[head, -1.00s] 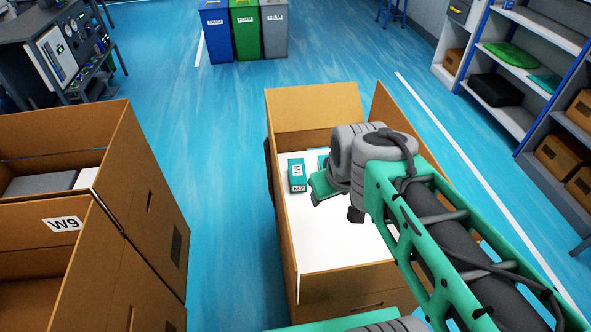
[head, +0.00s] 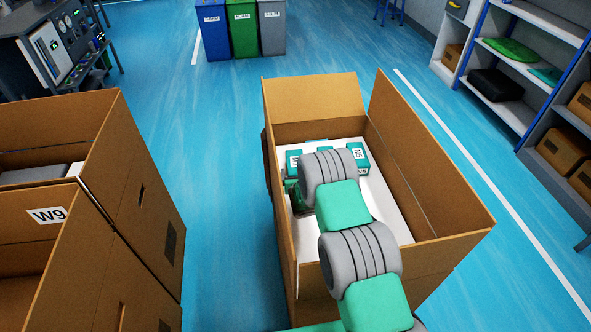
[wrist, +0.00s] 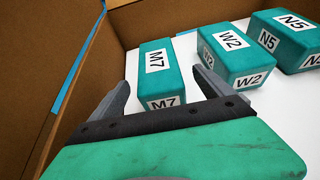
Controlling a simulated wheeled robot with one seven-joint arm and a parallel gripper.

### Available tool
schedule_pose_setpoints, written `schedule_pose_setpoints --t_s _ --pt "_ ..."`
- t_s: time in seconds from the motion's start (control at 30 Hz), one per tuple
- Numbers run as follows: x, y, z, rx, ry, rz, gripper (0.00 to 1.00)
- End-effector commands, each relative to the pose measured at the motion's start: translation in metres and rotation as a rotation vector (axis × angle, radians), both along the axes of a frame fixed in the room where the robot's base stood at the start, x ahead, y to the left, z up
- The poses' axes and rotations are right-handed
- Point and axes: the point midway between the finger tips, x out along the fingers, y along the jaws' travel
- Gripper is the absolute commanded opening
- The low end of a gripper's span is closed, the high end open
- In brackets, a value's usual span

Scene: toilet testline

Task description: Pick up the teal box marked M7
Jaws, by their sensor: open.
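The teal box marked M7 (wrist: 156,72) stands on the white floor of an open cardboard box, near its left wall in the wrist view. In the head view the M7 box (head: 293,160) is partly hidden by my arm. My gripper (wrist: 167,88) is open, with one grey finger to the left of the M7 box and the other to its right, on the side toward the W2 box. Its fingertips are near the M7 box's near end, and nothing is held. I cannot tell if they touch it.
The teal W2 box (wrist: 231,55) stands close right of M7, and the N5 box (wrist: 287,38) farther right. The cardboard box's walls (head: 428,165) rise around them. Another cardboard box marked W9 (head: 100,290) stands at left. Blue floor lies between.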

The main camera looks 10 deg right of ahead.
Motion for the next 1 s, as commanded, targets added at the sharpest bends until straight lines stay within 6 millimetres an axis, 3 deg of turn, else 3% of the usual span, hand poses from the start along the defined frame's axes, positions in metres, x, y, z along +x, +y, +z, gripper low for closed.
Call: schedule_pose_setpoints --t_s 0.5,0.8,1.0 --pt "0.067 -0.003 -0.02 -0.005 0.0 -0.001 0.91" --pt "0.073 -0.003 -0.021 -0.004 0.0 -0.002 0.9" --pt "0.072 -0.003 -0.021 -0.004 0.0 -0.002 0.74"
